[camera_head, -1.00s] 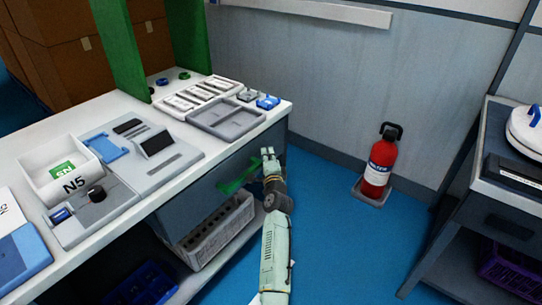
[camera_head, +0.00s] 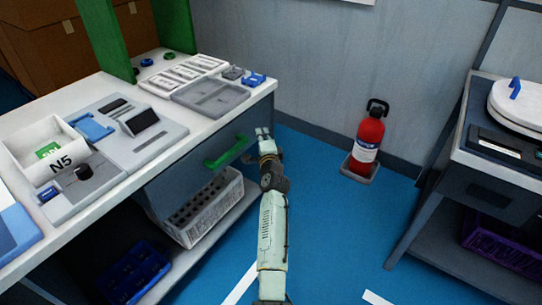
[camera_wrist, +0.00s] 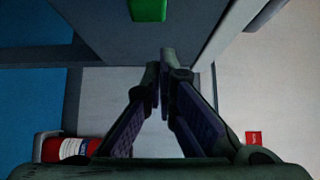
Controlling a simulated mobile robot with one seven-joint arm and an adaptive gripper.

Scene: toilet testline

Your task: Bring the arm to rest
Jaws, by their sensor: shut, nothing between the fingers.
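My gripper (camera_head: 264,134) is at the end of my pale green arm, in the middle of the head view. It is in front of the right end of the workbench (camera_head: 262,98), just below the level of its top and to the right of a green drawer handle (camera_head: 225,151). In the wrist view my gripper (camera_wrist: 163,68) has its fingertips together with nothing between them. The green handle also shows at the top of the wrist view (camera_wrist: 148,9), apart from the fingers.
A red fire extinguisher (camera_head: 369,140) stands on the floor by the wall. A second table (camera_head: 462,150) with a round white device (camera_head: 518,103) is at the right. A crate (camera_head: 205,208) sits on the lower shelf. Blue floor (camera_head: 330,230) is clear between the tables.

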